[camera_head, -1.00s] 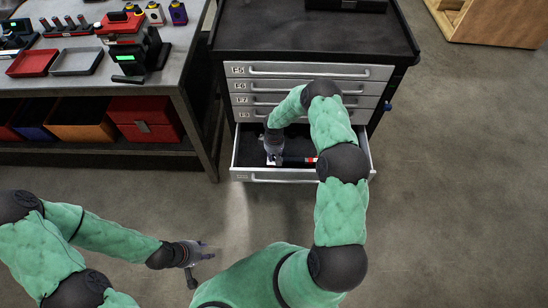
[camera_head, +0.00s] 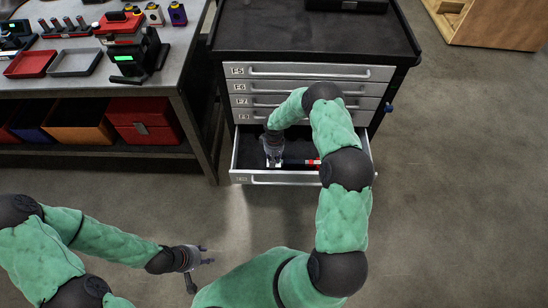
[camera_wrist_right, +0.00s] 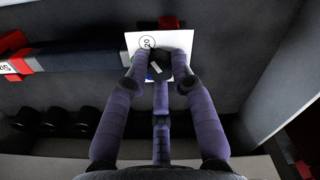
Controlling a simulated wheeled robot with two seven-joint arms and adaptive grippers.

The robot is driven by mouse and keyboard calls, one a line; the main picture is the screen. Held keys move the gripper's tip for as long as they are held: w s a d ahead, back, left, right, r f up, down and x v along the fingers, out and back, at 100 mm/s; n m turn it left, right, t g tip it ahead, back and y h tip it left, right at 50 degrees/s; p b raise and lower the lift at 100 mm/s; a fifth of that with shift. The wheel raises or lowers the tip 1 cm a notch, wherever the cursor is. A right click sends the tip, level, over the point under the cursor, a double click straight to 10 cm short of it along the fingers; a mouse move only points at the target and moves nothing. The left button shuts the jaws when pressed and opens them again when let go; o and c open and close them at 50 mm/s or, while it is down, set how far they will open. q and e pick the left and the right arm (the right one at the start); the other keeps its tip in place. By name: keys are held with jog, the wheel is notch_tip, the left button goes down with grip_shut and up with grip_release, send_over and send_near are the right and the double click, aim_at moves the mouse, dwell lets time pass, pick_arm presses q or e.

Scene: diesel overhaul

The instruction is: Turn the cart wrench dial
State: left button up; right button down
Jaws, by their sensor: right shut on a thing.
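The open bottom drawer (camera_head: 252,150) of the cart (camera_head: 320,38) holds a wrench with a grey bar and red bands (camera_head: 312,162). In the right wrist view its grey shaft (camera_wrist_right: 85,58) runs left from a white plate (camera_wrist_right: 138,40) marked 20. My right gripper (camera_head: 273,163) reaches down into the drawer. In the wrist view its fingers (camera_wrist_right: 160,72) are closed around a small dark dial (camera_wrist_right: 160,62) at the plate; the fingers partly hide it. My left gripper (camera_head: 208,255) is open and empty above the floor, at the lower left of the head view.
A workbench (camera_head: 190,75) with trays and a device with a green screen (camera_head: 125,57) stands left of the cart. Closed drawers (camera_head: 245,87) lie above the open one. A wooden crate (camera_head: 495,25) stands at upper right. The floor between is clear.

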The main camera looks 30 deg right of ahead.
jog(key=c, duration=1)
grip_release()
jog(key=shift+c, duration=0.2)
notch_tip(320, 180, up, 12)
